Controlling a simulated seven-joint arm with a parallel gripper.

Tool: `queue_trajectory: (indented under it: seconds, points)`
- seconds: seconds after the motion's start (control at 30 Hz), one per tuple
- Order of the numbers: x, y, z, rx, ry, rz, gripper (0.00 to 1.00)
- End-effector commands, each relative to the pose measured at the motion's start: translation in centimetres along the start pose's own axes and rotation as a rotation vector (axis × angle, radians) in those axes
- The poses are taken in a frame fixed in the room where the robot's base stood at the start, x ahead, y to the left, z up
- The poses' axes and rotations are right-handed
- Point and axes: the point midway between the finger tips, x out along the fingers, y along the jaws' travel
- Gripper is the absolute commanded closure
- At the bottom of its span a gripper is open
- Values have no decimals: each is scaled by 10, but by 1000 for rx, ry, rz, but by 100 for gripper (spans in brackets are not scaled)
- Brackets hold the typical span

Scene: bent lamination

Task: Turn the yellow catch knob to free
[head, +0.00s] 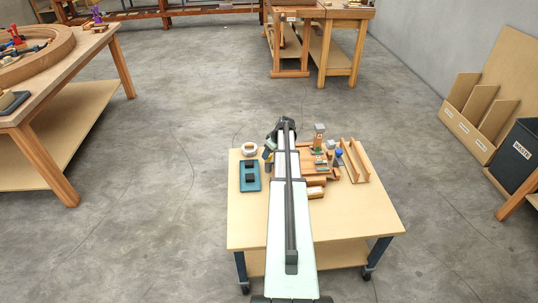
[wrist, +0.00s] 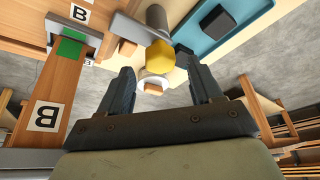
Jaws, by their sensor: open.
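The yellow catch knob (wrist: 160,55) shows in the wrist view, at the end of a grey cylinder (wrist: 156,17), beside a grey metal bar (wrist: 115,28). My gripper (wrist: 157,66) is open and empty. Its two dark fingers point toward the knob, one on each side of it in the picture. I cannot tell how far the knob is from the fingertips.
A wooden fixture with "B" labels (wrist: 47,115) and a green patch (wrist: 70,47) lies left in the wrist view. A teal tray (head: 243,187) with dark blocks and a white round dish (head: 249,144) stand on the table (head: 350,222). A wooden rack (head: 357,165) stands right. The table's front is clear.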

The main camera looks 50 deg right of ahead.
Motion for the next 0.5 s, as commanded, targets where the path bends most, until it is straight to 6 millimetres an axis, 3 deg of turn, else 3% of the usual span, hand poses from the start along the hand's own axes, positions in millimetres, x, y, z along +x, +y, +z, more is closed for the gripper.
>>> queue_trajectory:
  seconds: [0.2,0.5]
  points:
    - [19,0,0,0,0,-1,36]
    - [23,0,0,0,0,0,36]
